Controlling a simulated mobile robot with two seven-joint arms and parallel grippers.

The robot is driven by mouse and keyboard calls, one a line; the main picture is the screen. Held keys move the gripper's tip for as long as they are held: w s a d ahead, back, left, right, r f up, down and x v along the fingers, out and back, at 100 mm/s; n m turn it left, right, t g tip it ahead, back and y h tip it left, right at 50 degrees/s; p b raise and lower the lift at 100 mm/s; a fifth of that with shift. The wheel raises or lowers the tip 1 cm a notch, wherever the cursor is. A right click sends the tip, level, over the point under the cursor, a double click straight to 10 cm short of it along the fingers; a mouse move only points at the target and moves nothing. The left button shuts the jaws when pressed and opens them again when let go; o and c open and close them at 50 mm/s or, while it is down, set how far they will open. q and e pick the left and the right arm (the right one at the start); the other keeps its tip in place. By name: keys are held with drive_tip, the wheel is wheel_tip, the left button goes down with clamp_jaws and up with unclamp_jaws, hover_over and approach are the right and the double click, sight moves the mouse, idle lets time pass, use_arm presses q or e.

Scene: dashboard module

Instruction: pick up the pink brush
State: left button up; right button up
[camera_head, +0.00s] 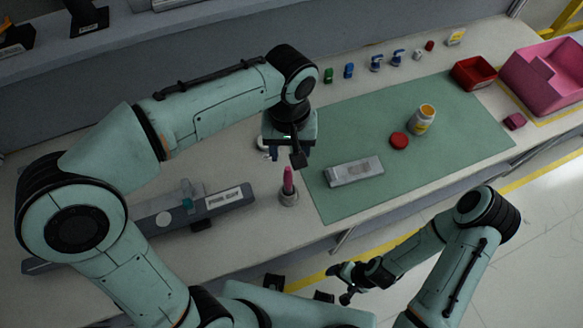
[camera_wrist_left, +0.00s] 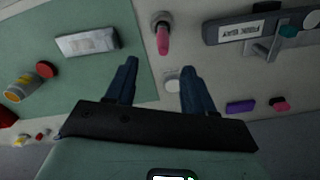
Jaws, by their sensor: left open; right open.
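The pink brush (camera_head: 288,181) stands upright in a small grey round holder (camera_head: 288,198) on the table, left of the green mat. In the left wrist view the pink brush (camera_wrist_left: 163,42) shows beyond the fingertips, roughly in line with the gap between them. My left gripper (camera_head: 287,157) is above the table just behind the brush, fingers pointing down. In the left wrist view this gripper (camera_wrist_left: 158,66) is open and empty, apart from the brush. My right gripper (camera_head: 343,284) is open and empty, low in front of the table edge.
A grey labelled tool (camera_head: 190,213) lies left of the holder. On the green mat (camera_head: 340,125) are a grey-white block (camera_head: 354,171), a red lid (camera_head: 399,140) and a yellow jar (camera_head: 423,117). Red (camera_head: 474,73) and pink bins (camera_head: 540,85) stand at right.

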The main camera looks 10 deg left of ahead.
sight(288, 177)
use_arm(q)
drive_tip(key=f, duration=0.6)
drive_tip(key=shift+s+f+b, duration=0.15)
drive_tip(key=shift+s+b, duration=0.2)
drive_tip(key=shift+w+a+f, duration=0.1)
drive_tip(key=shift+f, duration=1.4)
drive_tip(key=shift+w+a+f, duration=0.1)
drive_tip(key=shift+f, duration=1.35)
clamp_jaws()
